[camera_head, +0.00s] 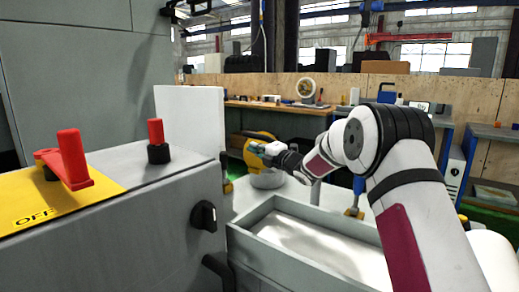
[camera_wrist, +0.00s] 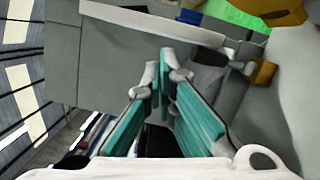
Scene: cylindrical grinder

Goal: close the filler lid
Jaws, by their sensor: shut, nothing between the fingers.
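A yellow round part (camera_head: 258,141), which looks like the filler lid, stands raised above a grey round base (camera_head: 268,179) in the head view. My gripper (camera_head: 256,148) is in front of it and hides part of it. Whether they touch I cannot tell. In the wrist view my gripper (camera_wrist: 164,72) has its teal fingers together at the tips, with nothing between them. A yellow part (camera_wrist: 268,10) shows at the top right edge of the wrist view, cut off by the frame and apart from the fingertips in the picture.
A grey open tray (camera_head: 300,240) lies below my arm. A grey machine housing with a black knob (camera_head: 204,216), a red lever (camera_head: 70,160) and a red-topped post (camera_head: 157,142) is at left. A white upright panel (camera_head: 190,118) stands behind. A wooden workbench (camera_head: 280,108) is farther back.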

